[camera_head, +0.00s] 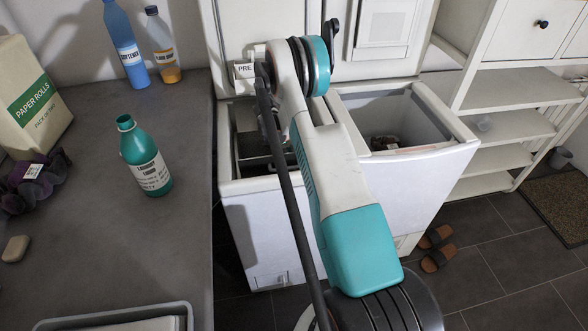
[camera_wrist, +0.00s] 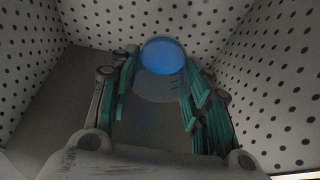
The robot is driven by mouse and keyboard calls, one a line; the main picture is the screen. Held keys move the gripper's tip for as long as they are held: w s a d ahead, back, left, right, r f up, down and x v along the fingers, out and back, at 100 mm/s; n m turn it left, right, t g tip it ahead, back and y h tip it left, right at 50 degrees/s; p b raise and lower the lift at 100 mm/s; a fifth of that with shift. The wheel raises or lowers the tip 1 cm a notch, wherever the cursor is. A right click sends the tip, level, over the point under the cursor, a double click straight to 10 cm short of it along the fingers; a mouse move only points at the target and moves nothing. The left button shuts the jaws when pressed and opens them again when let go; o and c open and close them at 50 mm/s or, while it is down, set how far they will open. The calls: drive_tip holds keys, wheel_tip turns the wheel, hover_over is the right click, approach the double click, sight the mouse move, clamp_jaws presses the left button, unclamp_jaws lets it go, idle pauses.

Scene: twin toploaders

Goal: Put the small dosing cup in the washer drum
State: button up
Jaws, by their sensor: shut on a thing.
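In the wrist view, my gripper (camera_wrist: 163,82) is inside a box-like space with white perforated walls (camera_wrist: 270,75), the drum. Its teal-lined fingers are closed on the small dosing cup (camera_wrist: 163,56), which shows as a round blue shape with a paler, greyish part below it. The cup is held above the grey drum floor; the exact gap cannot be told. In the head view, my arm reaches down into the left toploader (camera_head: 240,185), whose lid is up. The cup and fingertips are hidden there.
The right toploader (camera_head: 440,150) is open with dark things inside. The counter on the left holds a green detergent bottle (camera_head: 145,160), a blue softener bottle (camera_head: 127,45), an orange-bottomed bottle (camera_head: 163,50) and a paper-rolls bag (camera_head: 30,100). Slippers (camera_head: 437,250) lie on the floor.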

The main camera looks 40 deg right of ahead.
drive_tip(key=shift+f+b, duration=0.9)
drive_tip(key=shift+f, duration=1.8)
drive_tip(key=o, duration=1.1)
drive_tip(key=p+v, duration=0.4)
drive_tip(key=v, duration=0.8)
drive_tip(key=shift+d+r, duration=0.1)
drive_tip(key=shift+r, duration=0.05)
